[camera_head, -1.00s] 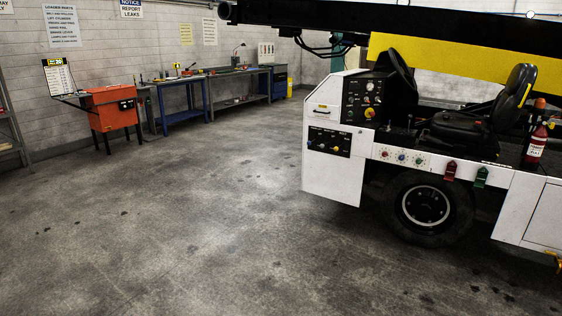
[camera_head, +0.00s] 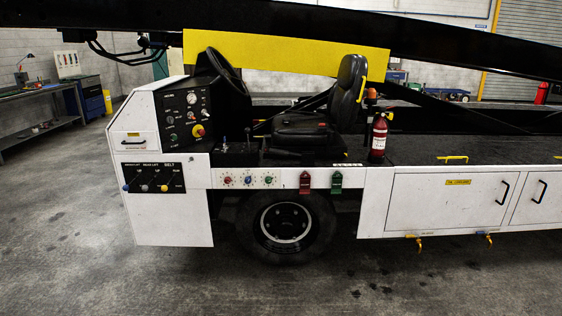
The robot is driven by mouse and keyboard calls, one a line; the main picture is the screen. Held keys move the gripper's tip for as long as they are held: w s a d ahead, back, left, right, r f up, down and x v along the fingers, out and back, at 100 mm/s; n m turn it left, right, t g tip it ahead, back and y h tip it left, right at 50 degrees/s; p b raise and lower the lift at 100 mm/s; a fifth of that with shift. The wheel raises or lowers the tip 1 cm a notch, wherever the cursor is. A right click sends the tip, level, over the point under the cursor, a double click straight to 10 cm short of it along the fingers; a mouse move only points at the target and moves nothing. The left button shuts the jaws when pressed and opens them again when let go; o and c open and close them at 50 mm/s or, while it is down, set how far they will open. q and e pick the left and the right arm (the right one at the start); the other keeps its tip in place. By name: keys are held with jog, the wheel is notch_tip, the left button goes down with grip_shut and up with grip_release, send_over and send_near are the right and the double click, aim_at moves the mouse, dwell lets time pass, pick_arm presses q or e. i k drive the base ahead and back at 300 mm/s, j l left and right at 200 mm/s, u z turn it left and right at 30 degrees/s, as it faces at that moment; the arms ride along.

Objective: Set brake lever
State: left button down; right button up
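The white belt loader (camera_head: 170,222) stands ahead, side on. Its driver's place has a black seat (camera_head: 310,128), a steering wheel (camera_head: 227,72) and a dark dashboard panel (camera_head: 184,114) with gauges and a red and yellow knob. Small levers (camera_head: 250,135) stand beside the seat; I cannot tell which one is the brake lever. A lower black panel (camera_head: 154,178) carries several coloured-knob levers. Neither of my grippers is in the picture.
A red fire extinguisher (camera_head: 379,136) stands on the deck behind the seat. A front wheel (camera_head: 286,228) is below. A workbench (camera_head: 38,120) is at the far left. The floor (camera_head: 75,240) in front of the loader is clear. A dark boom (camera_head: 300,22) runs overhead.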

aim_at(274, 151)
jog(key=i+l, duration=0.1)
jog(key=i, duration=0.45)
jog(key=i+l, duration=0.15)
jog(key=i, duration=0.35)
jog(key=i+l, duration=0.1)
jog(key=i, duration=0.45)
jog(key=i+l+u, duration=0.1)
jog(key=i, duration=0.45)
jog(key=i+l+u, duration=0.1)
jog(key=l, duration=0.25)
jog(key=i+l, duration=0.2)
jog(key=i+l+u, duration=0.15)
jog(key=l, duration=0.3)
jog(key=i+l+u, duration=0.1)
jog(key=l, duration=0.25)
jog(key=i+l+u, duration=0.1)
jog(key=l, duration=0.25)
jog(key=i+l, duration=0.1)
jog(key=l, duration=0.3)
jog(key=u, duration=0.05)
